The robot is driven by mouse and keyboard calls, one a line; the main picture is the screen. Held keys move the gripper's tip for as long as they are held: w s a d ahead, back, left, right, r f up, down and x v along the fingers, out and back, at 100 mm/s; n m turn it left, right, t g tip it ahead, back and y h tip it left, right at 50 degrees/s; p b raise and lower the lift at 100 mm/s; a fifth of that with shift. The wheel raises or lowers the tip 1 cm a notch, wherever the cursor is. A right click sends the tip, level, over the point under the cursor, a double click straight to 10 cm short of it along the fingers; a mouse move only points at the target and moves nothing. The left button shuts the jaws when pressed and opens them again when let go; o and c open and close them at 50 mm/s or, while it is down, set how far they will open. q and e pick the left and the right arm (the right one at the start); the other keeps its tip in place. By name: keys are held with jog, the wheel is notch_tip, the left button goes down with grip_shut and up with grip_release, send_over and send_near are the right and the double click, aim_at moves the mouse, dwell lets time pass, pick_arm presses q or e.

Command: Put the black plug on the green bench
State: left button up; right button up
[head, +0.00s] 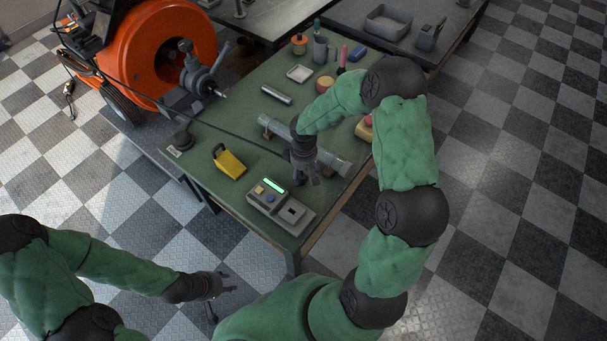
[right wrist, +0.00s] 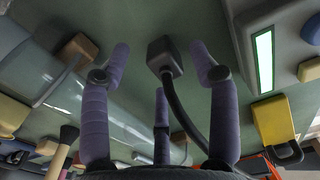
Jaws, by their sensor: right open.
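The black plug (right wrist: 163,55) shows in the right wrist view as a dark block on a black cable (right wrist: 182,108). It lies over the green bench (head: 238,115), between the spread fingertips of my right gripper (head: 306,181). The fingers are open and apart from it on both sides. I cannot tell whether the plug touches the bench top. In the head view the plug is mostly hidden by the gripper. My left gripper (head: 220,288) is open and empty over the floor, in front of the bench.
A grey meter with a green display (head: 279,207) sits near the bench's front corner. A yellow padlock-shaped object (head: 229,163) lies left of it. A clear tube (head: 335,160) lies beside my right gripper. The orange drain machine (head: 160,50) stands left. Small items crowd the bench's far end.

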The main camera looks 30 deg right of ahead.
notch_tip(320, 180, up, 11)
jog(key=shift+f, duration=0.2)
dwell(0.3)
